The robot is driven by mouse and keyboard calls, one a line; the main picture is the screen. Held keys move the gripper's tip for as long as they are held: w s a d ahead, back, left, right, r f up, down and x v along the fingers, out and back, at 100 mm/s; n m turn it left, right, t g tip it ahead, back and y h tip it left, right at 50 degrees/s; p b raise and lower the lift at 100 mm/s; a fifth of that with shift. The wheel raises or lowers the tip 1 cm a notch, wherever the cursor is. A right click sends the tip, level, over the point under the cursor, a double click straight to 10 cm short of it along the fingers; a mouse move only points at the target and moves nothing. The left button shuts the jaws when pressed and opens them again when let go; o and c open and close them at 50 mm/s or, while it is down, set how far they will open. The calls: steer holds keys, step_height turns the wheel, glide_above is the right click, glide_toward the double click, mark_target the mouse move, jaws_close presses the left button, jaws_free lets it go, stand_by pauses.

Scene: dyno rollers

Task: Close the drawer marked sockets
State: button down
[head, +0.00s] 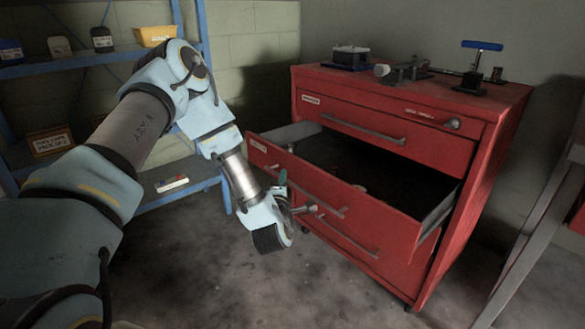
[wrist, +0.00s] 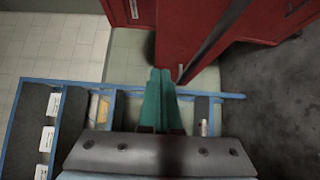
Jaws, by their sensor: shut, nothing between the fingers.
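The red tool cabinet (head: 478,140) stands to the right of my arm. Its second drawer (head: 380,212) is pulled out, with a dark interior and a grey bar handle on its front. A small label (head: 258,146) sits at the left end of that front, too small to read. My gripper (head: 283,178) is in front of the open drawer's face, near its handle; whether it touches cannot be told. In the wrist view its teal fingers (wrist: 160,72) are together and empty, pointing toward the red cabinet (wrist: 190,30).
The top drawer (head: 380,130) and the lower drawer (head: 365,255) look shut. Tools, including a blue-handled one (head: 481,46), stand on the cabinet top. A blue shelf rack (head: 204,35) with bins is behind my arm. A grey frame (head: 535,240) stands at right. Floor in front is clear.

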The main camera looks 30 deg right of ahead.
mark_target(296, 162)
steer(key=w+d, duration=0.1)
steer(key=d, duration=0.2)
steer(key=w+d, duration=0.1)
steer(key=d, duration=0.1)
steer(key=shift+w+p, duration=0.3)
steer(key=shift+w, duration=0.05)
steer(key=shift+d, duration=0.2)
